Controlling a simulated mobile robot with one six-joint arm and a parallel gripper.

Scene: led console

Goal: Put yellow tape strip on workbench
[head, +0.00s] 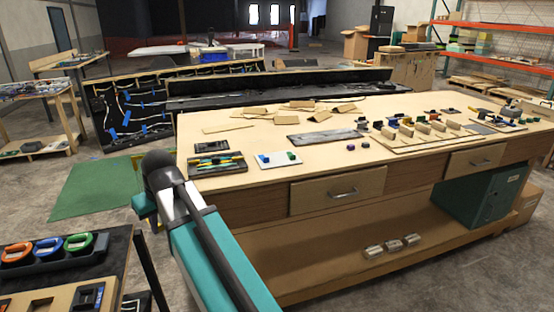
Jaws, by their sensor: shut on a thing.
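The workbench (262,186) has a light wooden top with drawers at its front and spans the middle of the head view. My teal arm rises from the bottom edge to a dark joint in front of the bench's left end. My gripper does not show; the arm or its joint may hide it. I cannot make out a yellow tape strip for certain. A small yellow patch (148,217) shows just left of my arm, too small to identify. A dark tray (217,169) on the bench's left end holds slim yellow items, which I cannot identify.
A white board (278,160) and a grey plate (326,140) lie on the bench. Several cardboard pieces lie at the back and small coloured parts at the right. The bench's front middle has bare wood.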

